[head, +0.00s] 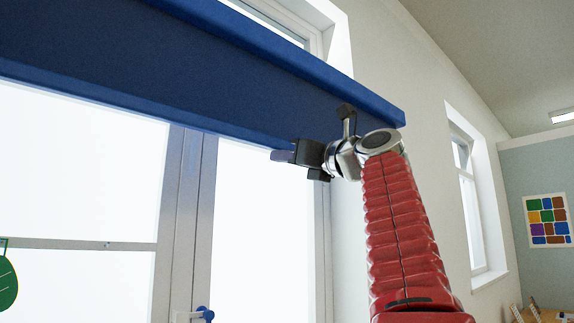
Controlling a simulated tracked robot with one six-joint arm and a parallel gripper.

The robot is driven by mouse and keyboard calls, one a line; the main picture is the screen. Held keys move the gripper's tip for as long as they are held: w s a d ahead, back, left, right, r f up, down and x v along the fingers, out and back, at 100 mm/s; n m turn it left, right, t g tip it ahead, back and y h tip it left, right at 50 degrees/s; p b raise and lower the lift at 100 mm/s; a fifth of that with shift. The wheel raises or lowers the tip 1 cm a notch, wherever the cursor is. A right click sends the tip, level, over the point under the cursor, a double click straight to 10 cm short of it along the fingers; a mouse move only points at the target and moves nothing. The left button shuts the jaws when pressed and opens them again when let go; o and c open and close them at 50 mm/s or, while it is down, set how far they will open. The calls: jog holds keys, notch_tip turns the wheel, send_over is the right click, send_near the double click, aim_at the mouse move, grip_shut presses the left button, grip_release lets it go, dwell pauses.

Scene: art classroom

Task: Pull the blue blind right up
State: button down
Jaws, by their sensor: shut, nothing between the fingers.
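The blue blind (170,75) spans the upper left of the head view, across the top of a bright window. It shows as a short blue band with a thicker bar along its top and a thin bar along its lower edge. The window panes below it are uncovered. My gripper (283,156) is shut, with nothing seen between its fingers. Its tips are at the right end of the blind's lower edge. I cannot tell whether they touch it. My red arm rises from the lower right.
The window frame (187,220) has a blue handle (205,314) at the bottom. A green leaf shape (7,280) hangs at the left edge. A second window (467,200) and a colourful poster (548,220) are at the right.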

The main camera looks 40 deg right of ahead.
jog(key=shift+r, duration=0.4)
dwell(0.3)
jog(key=shift+f, duration=0.2)
jog(key=s+f, duration=0.6)
jog(key=s, duration=0.3)
jog(key=shift+s, duration=0.3)
dwell(0.6)
